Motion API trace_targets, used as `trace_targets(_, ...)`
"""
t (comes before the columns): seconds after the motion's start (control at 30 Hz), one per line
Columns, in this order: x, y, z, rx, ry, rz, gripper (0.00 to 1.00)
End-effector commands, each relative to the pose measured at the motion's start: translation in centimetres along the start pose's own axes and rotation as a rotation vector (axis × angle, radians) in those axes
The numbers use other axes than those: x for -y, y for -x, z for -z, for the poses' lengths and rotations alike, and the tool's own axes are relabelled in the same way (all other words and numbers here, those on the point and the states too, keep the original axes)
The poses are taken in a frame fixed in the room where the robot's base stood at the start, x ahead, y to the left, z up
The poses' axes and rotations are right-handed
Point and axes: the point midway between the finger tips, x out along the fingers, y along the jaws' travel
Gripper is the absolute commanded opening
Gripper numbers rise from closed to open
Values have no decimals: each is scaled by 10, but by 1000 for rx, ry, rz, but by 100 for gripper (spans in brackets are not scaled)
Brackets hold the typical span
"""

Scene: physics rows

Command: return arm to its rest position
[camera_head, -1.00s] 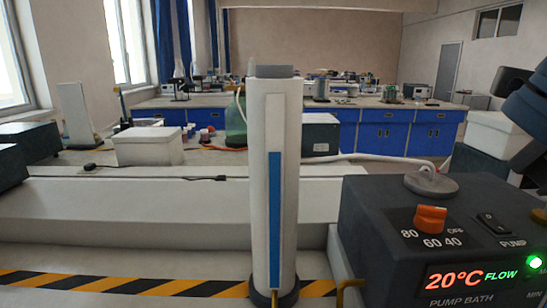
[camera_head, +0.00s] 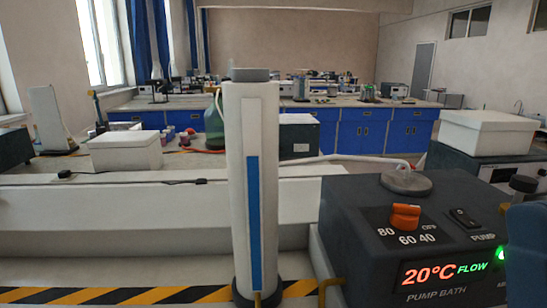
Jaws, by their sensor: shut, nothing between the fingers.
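Part of my arm, a blue rounded link (camera_head: 527,245), shows at the lower right edge, in front of the right end of the pump bath. The rest of the arm is outside the picture. My gripper does not show. A pump bath (camera_head: 350,215) stands at the lower right, with an orange knob (camera_head: 405,216), a lit display reading 20°C FLOW (camera_head: 440,273) and a green light. A white column with a blue stripe (camera_head: 238,180) stands upright left of it.
A grey lid (camera_head: 405,181) with a hose sits on the pump bath. White boxes stand behind, one at left (camera_head: 126,151) and one at right (camera_head: 487,132). Blue cabinets (camera_head: 390,131) line the back. A yellow-black striped edge (camera_head: 130,296) runs along the front.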

Motion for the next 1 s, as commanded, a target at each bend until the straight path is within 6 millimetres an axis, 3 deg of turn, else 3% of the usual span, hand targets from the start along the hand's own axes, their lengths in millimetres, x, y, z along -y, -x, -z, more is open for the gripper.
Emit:
trace_targets(0.2, 1, 73, -20, 333, -57, -98, 0)
trace_targets(0.43, 3, 161, -22, 694, -86, -132, 0)
trace_targets(0.6, 2, 230, -7, 964, -92, -112, 0)
trace_targets(0.8, -6, 296, 23, 1237, -81, -58, 0)
trace_targets(1.0, -13, 327, 42, 1372, -67, -18, 0)
